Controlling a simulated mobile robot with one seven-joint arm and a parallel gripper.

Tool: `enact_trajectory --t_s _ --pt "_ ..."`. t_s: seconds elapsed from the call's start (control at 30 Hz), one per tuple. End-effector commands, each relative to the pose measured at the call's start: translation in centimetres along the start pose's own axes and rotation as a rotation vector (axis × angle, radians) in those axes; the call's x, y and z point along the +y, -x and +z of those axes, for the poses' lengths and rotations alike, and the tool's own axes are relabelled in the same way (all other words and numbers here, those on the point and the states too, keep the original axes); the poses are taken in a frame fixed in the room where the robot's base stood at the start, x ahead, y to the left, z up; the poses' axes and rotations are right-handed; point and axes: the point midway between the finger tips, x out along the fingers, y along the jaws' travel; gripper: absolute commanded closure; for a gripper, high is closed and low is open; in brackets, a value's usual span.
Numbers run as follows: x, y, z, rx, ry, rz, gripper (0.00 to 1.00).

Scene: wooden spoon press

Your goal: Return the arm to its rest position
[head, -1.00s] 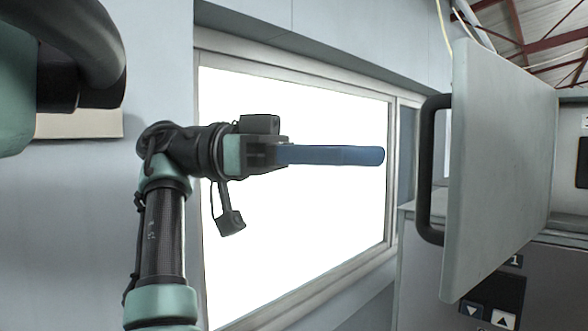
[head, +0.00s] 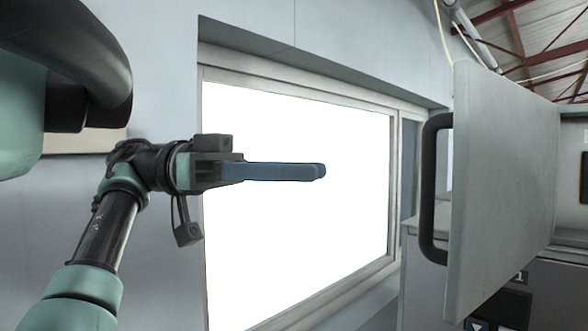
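My gripper (head: 318,171) is in the middle of the head view, in front of the bright window. Its long blue fingers point to the right and lie about level. I see them almost side-on, one largely covering the other, so the gap between them cannot be judged. No object shows at the fingertips. My arm is bent, with the forearm rising from the lower left to the wrist. No spoon is in view.
A grey door (head: 500,190) with a black handle (head: 433,190) stands open on the right, apart from my fingertips. A grey machine cabinet (head: 430,285) with arrow buttons is behind and below it. The window (head: 300,240) and pale wall fill the background. Space between gripper and door looks clear.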

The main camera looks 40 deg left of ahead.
Motion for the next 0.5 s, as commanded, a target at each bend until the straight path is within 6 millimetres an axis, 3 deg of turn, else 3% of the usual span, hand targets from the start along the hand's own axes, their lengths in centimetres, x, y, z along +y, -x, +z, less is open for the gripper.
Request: enact_trajectory --t_s 0.4,0.5 --pt "0.0 0.0 0.0 0.000 0.000 0.000 0.71" --pt "-1.4 -1.9 1.8 -0.034 0.039 -0.011 0.71"
